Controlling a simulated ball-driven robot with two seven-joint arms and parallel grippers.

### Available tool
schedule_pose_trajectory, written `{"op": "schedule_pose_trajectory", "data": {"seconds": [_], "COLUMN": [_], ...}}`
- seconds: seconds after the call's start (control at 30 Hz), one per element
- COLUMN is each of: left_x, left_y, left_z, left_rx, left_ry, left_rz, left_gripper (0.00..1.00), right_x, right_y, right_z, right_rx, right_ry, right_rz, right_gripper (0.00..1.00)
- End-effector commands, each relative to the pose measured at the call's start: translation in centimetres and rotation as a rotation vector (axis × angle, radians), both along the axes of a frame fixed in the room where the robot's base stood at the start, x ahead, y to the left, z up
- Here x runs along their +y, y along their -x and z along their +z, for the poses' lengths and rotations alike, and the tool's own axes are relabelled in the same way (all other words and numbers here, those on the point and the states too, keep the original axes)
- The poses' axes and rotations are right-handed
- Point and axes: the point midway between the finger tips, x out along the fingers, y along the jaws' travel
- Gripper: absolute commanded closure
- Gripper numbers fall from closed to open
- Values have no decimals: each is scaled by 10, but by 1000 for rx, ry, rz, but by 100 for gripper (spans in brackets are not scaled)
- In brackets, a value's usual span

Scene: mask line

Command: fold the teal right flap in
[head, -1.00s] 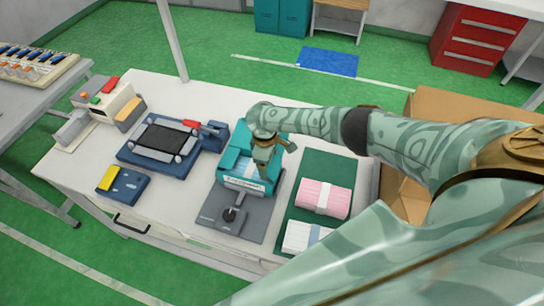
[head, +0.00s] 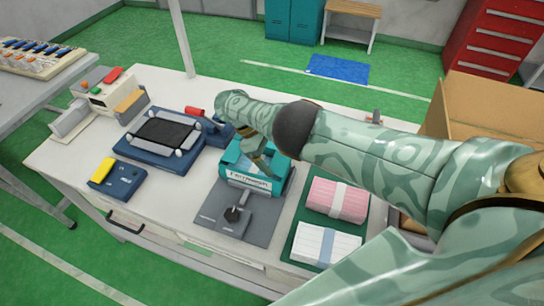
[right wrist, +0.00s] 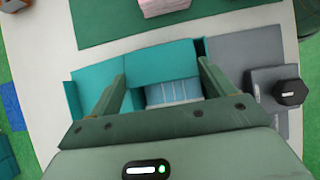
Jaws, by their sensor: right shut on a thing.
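The teal box (head: 236,184) stands open on a grey fixture plate with its printed front facing me. Light blue masks (right wrist: 172,92) show inside it in the right wrist view. The teal right flap (right wrist: 160,62) lies between my right fingertips (right wrist: 161,72), on the side toward the green mat. My right gripper (head: 256,158) reaches down over the box from the far side and is shut on this flap. The arm and fingers hide part of the box top in the head view. My left gripper is out of view.
A green mat (head: 300,247) with a pink pack (head: 338,199) and a white pack (head: 325,243) lies right of the box. A dark knob (head: 234,214) stands in front. A blue machine (head: 165,138) is left. A cardboard box (head: 490,110) stands at the right.

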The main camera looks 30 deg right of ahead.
Motion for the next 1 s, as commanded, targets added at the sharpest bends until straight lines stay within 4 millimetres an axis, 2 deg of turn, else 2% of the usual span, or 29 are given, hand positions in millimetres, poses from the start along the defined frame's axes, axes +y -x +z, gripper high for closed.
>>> {"op": "schedule_pose_trajectory", "data": {"seconds": [0.03, 0.87, 0.9, 0.93, 1.0], "left_x": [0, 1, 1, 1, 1], "left_y": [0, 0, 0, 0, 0], "left_z": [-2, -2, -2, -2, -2], "left_rx": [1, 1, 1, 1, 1], "left_ry": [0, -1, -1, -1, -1], "left_rz": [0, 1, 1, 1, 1], "left_gripper": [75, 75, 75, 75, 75], "right_x": [5, 4, 4, 4, 4], "right_y": [9, 9, 9, 9, 9], "right_z": [-13, -14, -14, -14, -14], "right_rx": [18, 18, 18, 18, 19], "right_ry": [-23, -23, -23, -23, -23], "right_rz": [-10, -9, -9, -9, -9], "right_gripper": [41, 41, 10, 2, 0]}}
